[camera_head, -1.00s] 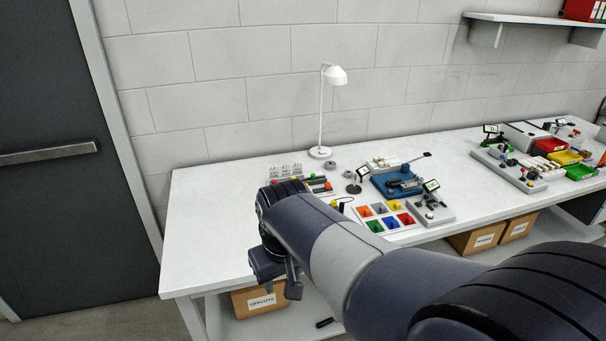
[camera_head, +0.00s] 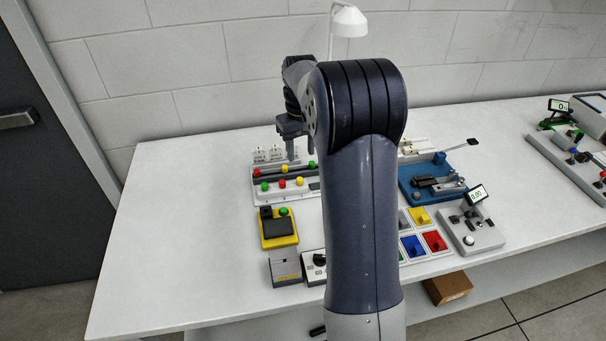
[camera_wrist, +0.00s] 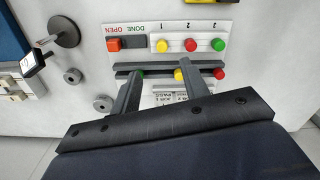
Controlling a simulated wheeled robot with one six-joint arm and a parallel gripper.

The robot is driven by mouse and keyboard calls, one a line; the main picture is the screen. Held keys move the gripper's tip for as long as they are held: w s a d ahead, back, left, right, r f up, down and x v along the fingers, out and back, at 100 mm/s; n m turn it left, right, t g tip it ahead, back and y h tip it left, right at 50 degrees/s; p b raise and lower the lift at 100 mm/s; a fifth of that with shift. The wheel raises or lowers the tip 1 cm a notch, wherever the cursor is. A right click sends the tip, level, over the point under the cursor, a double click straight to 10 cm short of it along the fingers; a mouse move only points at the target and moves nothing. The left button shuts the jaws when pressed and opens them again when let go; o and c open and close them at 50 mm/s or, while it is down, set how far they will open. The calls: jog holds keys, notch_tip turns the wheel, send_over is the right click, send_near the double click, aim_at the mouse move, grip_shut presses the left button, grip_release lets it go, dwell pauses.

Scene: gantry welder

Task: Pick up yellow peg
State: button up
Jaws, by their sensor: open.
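Several round coloured pegs sit in two rows on a rack (camera_head: 246,196). One yellow peg (camera_head: 300,181) is at the right end of the front row; in the wrist view it (camera_wrist: 162,46) is by the number 1. Another yellow peg (camera_wrist: 178,75) is in the middle of the back row, between green and red pegs, partly hidden by a finger. My gripper (camera_wrist: 160,70) is open and empty, pointing down above the back row. In the wrist view its right finger overlaps the back-row yellow peg; contact cannot be told. In the head view, my gripper (camera_head: 299,151) is partly behind my arm.
A white lamp (camera_head: 348,20) rises behind. The table's left side is clear.

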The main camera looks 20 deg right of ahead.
aim_at(300, 179)
notch_tip(300, 179, down, 4)
jog(key=shift+s+r, duration=0.1)
jog(key=shift+a+f+p, duration=0.15)
jog(key=shift+f+p, duration=0.35)
jog(key=shift+f, duration=2.4)
grip_shut()
